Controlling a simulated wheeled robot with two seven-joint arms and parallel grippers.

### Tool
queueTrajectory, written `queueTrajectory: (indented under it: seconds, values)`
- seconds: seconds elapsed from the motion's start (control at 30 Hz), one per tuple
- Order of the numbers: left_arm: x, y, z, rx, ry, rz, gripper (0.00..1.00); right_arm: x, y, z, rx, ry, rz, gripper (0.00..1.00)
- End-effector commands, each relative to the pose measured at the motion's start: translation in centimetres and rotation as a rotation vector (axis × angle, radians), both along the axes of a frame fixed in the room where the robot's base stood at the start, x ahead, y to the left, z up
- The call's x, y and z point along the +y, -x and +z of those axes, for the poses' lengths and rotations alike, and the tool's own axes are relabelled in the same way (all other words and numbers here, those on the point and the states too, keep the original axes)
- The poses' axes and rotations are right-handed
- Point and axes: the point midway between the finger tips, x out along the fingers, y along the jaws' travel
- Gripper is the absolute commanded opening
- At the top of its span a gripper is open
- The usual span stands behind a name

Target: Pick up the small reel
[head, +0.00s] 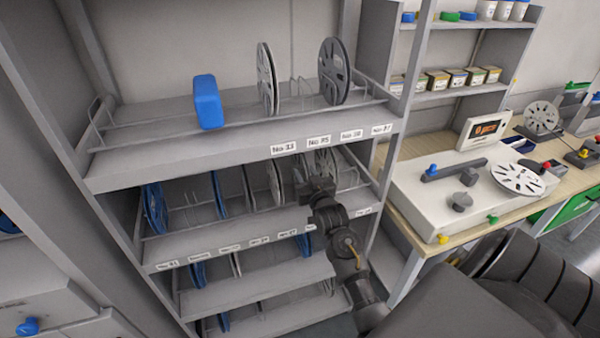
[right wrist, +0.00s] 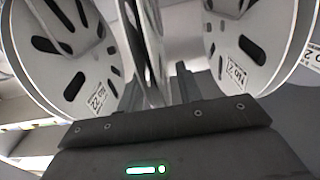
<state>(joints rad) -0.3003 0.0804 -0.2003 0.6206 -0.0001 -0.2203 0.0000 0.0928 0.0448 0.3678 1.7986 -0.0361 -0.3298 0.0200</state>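Several reels stand upright in wire racks on the trolley shelves; which one is the small reel I cannot tell for sure. My right gripper (head: 318,187) reaches into the second shelf at its right end, by grey reels (head: 327,163) that it partly hides. In the right wrist view, a thin grey reel (right wrist: 150,45) stands nearly edge-on between the fingers of my right gripper (right wrist: 157,88). The fingers look apart, with a gap beside the right one. White reels flank it at left (right wrist: 62,60) and right (right wrist: 245,50). My left gripper is out of view.
A bench with a white device (head: 440,200) stands at right.

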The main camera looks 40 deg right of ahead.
Motion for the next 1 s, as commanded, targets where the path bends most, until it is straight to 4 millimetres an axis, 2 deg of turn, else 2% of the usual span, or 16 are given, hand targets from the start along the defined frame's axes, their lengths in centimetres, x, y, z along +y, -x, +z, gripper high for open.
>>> queueTrajectory:
  seconds: [0.03, 0.2, 0.27, 0.67, 0.77, 0.93, 1.0]
  values:
    - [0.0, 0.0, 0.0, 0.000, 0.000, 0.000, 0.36, 0.0, 0.0, 0.0, 0.000, 0.000, 0.000, 0.28]
    - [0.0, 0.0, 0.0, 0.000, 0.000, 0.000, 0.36, 0.0, 0.0, 0.0, 0.000, 0.000, 0.000, 0.06]
    - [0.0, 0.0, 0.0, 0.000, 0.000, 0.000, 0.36, 0.0, 0.0, 0.0, 0.000, 0.000, 0.000, 0.00]
    - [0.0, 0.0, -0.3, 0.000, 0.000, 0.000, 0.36, 0.0, 0.0, 0.5, -0.003, 0.001, 0.001, 0.00]
    - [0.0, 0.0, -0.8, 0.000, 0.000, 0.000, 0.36, 0.0, 0.0, 1.3, -0.003, 0.002, 0.001, 0.00]
    - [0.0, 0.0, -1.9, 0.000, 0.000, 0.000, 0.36, 0.0, 0.0, 3.7, -0.007, 0.002, 0.001, 0.00]
    - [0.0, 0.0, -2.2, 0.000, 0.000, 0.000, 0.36, 0.6, 1.7, 3.2, 0.000, 0.000, 0.001, 0.00]
